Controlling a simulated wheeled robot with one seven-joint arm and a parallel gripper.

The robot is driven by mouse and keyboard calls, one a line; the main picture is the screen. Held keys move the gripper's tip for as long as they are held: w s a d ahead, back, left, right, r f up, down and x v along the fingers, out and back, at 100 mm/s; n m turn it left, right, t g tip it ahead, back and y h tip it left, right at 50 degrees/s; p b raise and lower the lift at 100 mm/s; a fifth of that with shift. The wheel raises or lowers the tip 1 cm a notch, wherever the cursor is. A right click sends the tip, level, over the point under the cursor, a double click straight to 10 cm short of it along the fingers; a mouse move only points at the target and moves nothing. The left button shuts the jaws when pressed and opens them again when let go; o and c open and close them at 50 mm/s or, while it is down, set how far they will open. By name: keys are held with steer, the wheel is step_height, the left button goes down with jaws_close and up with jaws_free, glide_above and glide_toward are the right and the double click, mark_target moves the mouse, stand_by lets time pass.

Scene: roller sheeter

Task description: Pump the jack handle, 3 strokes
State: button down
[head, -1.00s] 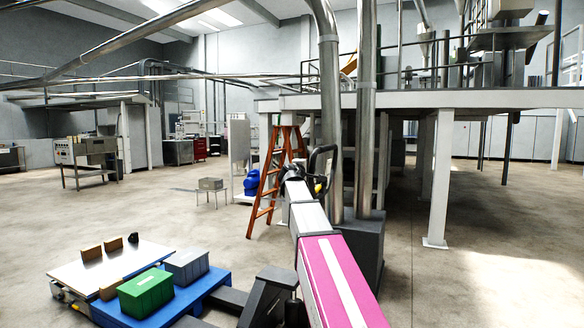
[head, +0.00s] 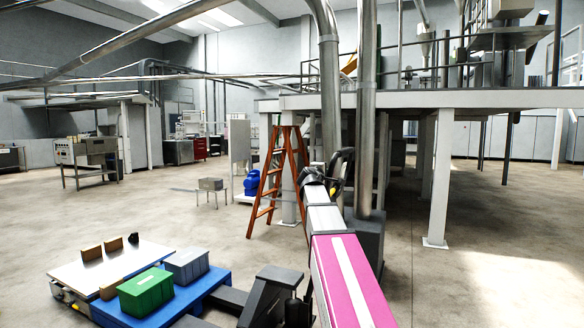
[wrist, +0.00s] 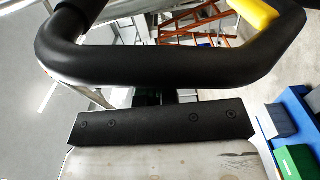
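The jack handle's black loop (head: 341,157), with a yellow part on it, stands at the far end of my pink and grey arm in the head view. In the wrist view the loop (wrist: 175,66) crosses the upper half, close to the camera, with the yellow part at upper right. My gripper (head: 313,175) is right at the loop in the head view. The handle's lower shaft is hidden behind my arm.
A blue pallet (head: 216,279) carries a green bin (head: 146,294) and a grey bin (head: 186,265), beside a white-topped platform (head: 85,276). An orange ladder (head: 268,188) and metal pipes (head: 364,120) stand beyond the handle. Open floor lies to the right.

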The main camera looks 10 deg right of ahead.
steer(key=shift+d, duration=0.1)
steer(key=shift+s+d+f, duration=0.2)
steer(key=shift+s+d, duration=0.35)
steer(key=shift+d, duration=0.2)
steer(key=shift+s+d+f, duration=0.15)
steer(key=shift+s+d, duration=0.4)
steer(key=shift+d, duration=0.15)
steer(key=shift+s+d+f, duration=0.2)
steer(key=shift+s+d, duration=0.35)
steer(key=shift+d, duration=0.2)
steer(key=s+d, duration=0.1)
steer(key=s+d+f, duration=0.1)
steer(key=d, duration=0.1)
steer(key=s+d, duration=0.1)
steer(key=shift+s+d+f, duration=0.15)
steer(key=shift+d+f, duration=0.1)
steer(key=shift+f, duration=0.05)
steer(key=shift+s+d+f, duration=0.35)
steer(key=shift+s+d, duration=0.2)
steer(key=shift+d, duration=0.2)
steer(key=shift+s+d+f, duration=0.3)
steer(key=shift+s+d, duration=0.2)
steer(key=shift+d, duration=0.25)
steer(key=shift+s+d+f, duration=0.35)
steer(key=shift+s+d, duration=0.2)
steer(key=shift+d, duration=0.2)
